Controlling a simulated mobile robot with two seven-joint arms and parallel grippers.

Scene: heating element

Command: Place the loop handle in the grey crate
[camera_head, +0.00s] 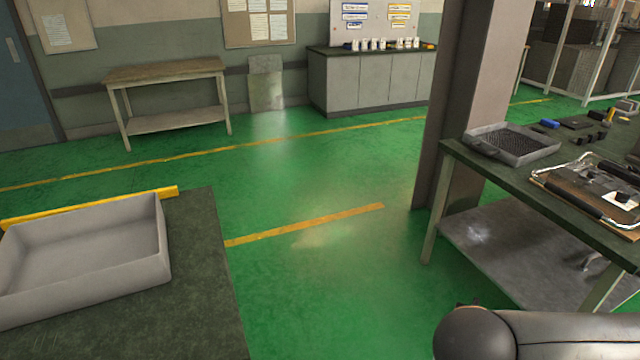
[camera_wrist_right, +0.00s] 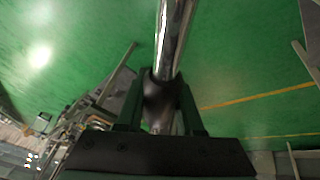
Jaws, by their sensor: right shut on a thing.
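The grey crate (camera_head: 92,296) stands on a dark-topped table at the lower left of the head view; its visible inside looks empty. In the right wrist view my right gripper (camera_wrist_right: 161,88) is shut on the loop handle (camera_wrist_right: 172,38). Its fingers are around a dark grip part, and a shiny metal rod runs up out of the frame. The rest of the handle is hidden or cut off. In the head view only my right arm shows at the lower right, far from the crate; its gripper is out of frame. My left gripper is in neither view.
A workbench (camera_head: 455,152) at the right bears a shallow grey mesh tray (camera_head: 540,153), a board with black-gripped metal parts (camera_head: 572,196) and small tools. A pillar (camera_head: 465,100) stands behind it. Open green floor (camera_head: 330,270) lies between the bench and the crate's table (camera_head: 215,300).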

